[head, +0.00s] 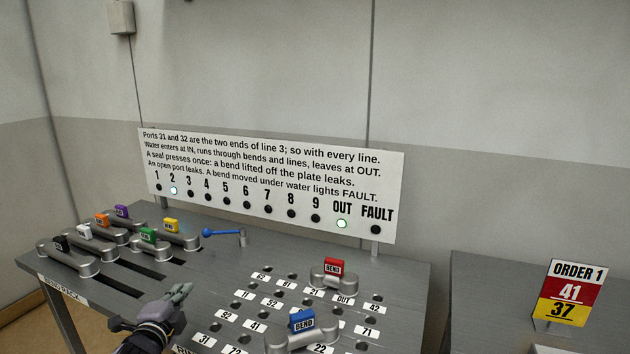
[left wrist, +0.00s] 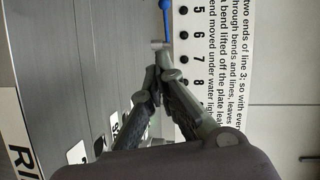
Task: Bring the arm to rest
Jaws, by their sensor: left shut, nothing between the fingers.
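My left gripper (head: 180,293) is shut and empty above the left edge of the port plate. It touches no bend that I can see. In the left wrist view its fingers (left wrist: 154,78) meet, with the table and sign behind them. A red bend (head: 334,267) sits on the plate near the labels 21 and OUT. A blue bend (head: 303,322) sits nearer the front, by label 22; its lower part is cut off by the frame. My right gripper is not in view.
A rack on the left holds several bends, including a purple one (head: 121,211). A blue-handled valve (head: 222,233) lies behind my gripper. On the sign (head: 270,185), lamps 2 and OUT are lit and FAULT is dark.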

